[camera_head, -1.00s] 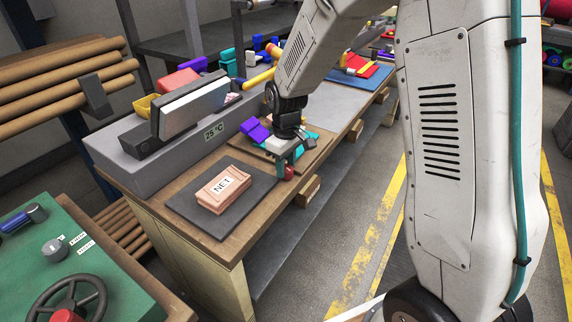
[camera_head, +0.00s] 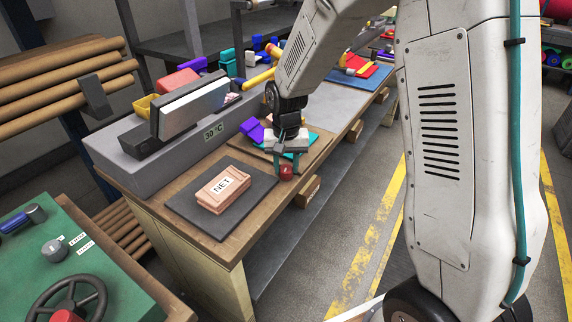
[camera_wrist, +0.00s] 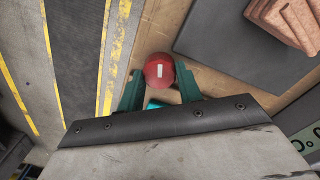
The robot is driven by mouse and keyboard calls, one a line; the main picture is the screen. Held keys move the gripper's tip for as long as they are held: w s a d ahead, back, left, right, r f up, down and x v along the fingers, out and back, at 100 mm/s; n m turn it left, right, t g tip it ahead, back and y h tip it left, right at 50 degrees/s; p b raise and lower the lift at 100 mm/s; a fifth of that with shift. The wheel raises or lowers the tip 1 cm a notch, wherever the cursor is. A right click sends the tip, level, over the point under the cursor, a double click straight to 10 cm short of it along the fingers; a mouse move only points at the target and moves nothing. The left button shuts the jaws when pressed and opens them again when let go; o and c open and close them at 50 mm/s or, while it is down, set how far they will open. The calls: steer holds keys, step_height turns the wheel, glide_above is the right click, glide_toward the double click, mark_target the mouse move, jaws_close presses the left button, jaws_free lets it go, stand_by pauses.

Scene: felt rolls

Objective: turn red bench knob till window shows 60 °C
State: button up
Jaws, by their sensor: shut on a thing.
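The red bench knob (camera_head: 286,172) sits at the front edge of the wooden bench. In the wrist view the red knob (camera_wrist: 159,69) is round with a short white mark, held between two teal fingers. My gripper (camera_head: 287,160) is shut on the knob from above; its fingers also show in the wrist view (camera_wrist: 160,88). The window (camera_head: 213,134) on the front of the grey unit reads 30 °C in the head view. Part of the window (camera_wrist: 310,150) shows at the right edge of the wrist view, too cut off to read.
A dark mat (camera_head: 190,207) with a pink block marked NET (camera_head: 222,190) lies left of the knob. Purple and teal pieces (camera_head: 251,130) lie behind my gripper. A green bench with a handwheel (camera_head: 72,300) stands front left. The floor right of the bench is clear.

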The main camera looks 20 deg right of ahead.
mark_target(287, 167)
steer(key=shift+w+m, duration=0.1)
steer(key=shift+m, duration=0.7)
steer(key=o, duration=1)
steer(key=shift+d, duration=0.1)
step_height(287, 167, up, 8)
steer(key=shift+f, duration=0.1)
